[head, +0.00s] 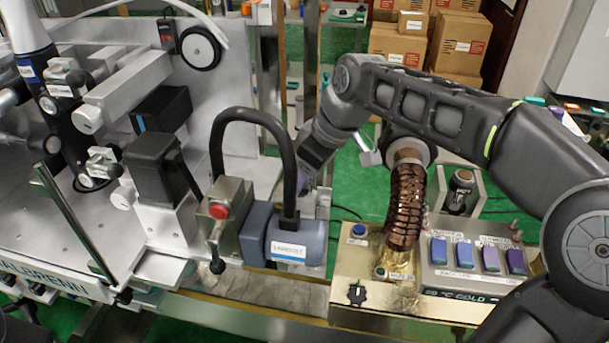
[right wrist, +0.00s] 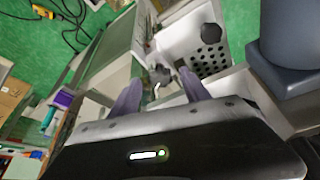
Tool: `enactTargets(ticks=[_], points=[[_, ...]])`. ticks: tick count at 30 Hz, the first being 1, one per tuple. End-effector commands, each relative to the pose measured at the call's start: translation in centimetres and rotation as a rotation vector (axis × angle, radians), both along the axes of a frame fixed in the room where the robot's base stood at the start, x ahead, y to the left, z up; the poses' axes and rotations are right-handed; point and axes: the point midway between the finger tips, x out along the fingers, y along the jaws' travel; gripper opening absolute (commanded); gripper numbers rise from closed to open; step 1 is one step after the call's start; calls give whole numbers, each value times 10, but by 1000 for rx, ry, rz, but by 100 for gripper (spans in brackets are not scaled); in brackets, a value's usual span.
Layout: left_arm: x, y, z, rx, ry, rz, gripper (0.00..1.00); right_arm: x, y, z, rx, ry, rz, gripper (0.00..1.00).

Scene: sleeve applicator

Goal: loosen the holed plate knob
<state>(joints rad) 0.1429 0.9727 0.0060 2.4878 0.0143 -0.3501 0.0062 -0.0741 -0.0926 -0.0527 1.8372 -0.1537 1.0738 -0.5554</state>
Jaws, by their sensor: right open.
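In the right wrist view, a pale plate with several round holes (right wrist: 204,61) stands beyond my fingers. A dark faceted knob (right wrist: 211,34) sits at its upper part. A second, smaller dark knob (right wrist: 160,73) shows at the plate's left, between my fingertips in the picture; I cannot tell which knob belongs to the plate. My right gripper (right wrist: 158,91) is open, its two purple fingers apart with nothing between them touching. In the head view, my right gripper (head: 308,178) reaches down behind the blue-grey motor, which hides the plate and knobs. My left gripper is not in view.
The blue-grey motor (head: 296,241) with a black hose (head: 252,113) stands close to my right gripper. A coppery coiled hose (head: 405,205) and a brass control box (head: 350,265) with coloured switches are to the right. Cardboard boxes (head: 395,45) stand at the back.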

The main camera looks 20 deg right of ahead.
Motion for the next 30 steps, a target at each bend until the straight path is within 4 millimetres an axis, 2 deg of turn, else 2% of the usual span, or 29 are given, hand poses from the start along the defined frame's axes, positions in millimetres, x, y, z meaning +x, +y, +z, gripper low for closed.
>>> enactTargets(ticks=[4, 24, 30], points=[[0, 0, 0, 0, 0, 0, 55, 0, 0, 0, 0, 0, 0, 55], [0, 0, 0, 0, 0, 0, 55, 0, 0, 1, 1, -1, 0, 0], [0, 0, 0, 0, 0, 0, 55, 0, 0, 1, 0, -1, 1, 0]])
